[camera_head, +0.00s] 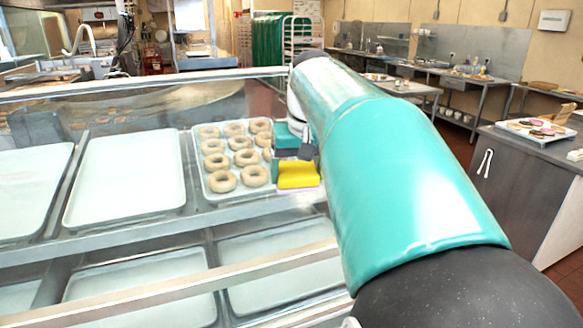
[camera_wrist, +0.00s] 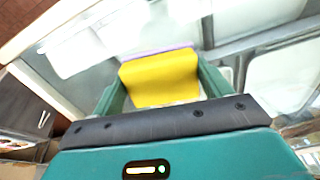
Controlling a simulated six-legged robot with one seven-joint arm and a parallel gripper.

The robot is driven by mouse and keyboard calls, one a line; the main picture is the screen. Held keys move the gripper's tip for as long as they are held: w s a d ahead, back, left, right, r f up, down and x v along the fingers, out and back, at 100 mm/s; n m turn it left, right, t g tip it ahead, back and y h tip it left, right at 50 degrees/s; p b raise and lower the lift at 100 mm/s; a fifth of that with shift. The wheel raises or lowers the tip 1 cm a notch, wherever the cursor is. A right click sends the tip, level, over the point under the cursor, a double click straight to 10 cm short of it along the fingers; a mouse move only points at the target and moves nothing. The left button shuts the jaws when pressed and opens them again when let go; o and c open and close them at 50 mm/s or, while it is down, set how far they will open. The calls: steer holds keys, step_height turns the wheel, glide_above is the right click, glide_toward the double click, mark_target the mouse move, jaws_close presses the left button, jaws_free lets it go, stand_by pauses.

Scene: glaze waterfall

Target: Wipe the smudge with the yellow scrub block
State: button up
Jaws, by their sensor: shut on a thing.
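The yellow scrub block (camera_head: 298,175) is held in my gripper (camera_head: 290,165) at the right end of a tray of ring doughnuts. In the wrist view the yellow block (camera_wrist: 160,80) sits between the two teal fingers of my gripper (camera_wrist: 160,85), with a thin purple layer along its far edge. My gripper is shut on the block. I cannot make out the smudge in either view. I cannot tell whether the block touches a surface.
A white tray (camera_head: 196,160) of several doughnuts lies beside the block. Empty white trays (camera_head: 125,172) lie to its left, with more on a lower shelf. A metal rail (camera_head: 160,285) runs along the front. A counter (camera_head: 530,160) with a pastry tray stands at right.

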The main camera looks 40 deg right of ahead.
steer(key=shift+s, duration=0.25)
steer(key=shift+x, duration=0.75)
steer(key=shift+w+f, duration=0.1)
steer(key=shift+f, duration=0.25)
steer(key=shift+x, duration=1.8)
steer(key=shift+w+f, duration=0.3)
steer(key=shift+f, duration=0.3)
steer(key=shift+d, duration=0.15)
steer(key=shift+s+d+r, duration=0.1)
steer(key=shift+s+d, duration=0.15)
steer(key=shift+d, duration=0.65)
steer(key=shift+s+d, duration=0.25)
steer(key=shift+d, duration=0.6)
steer(key=shift+s+d, duration=0.3)
steer(key=shift+d, duration=0.85)
steer(key=shift+s+d, duration=0.3)
steer(key=shift+d, duration=0.9)
steer(key=shift+s+d, duration=0.3)
steer(key=shift+d, duration=0.85)
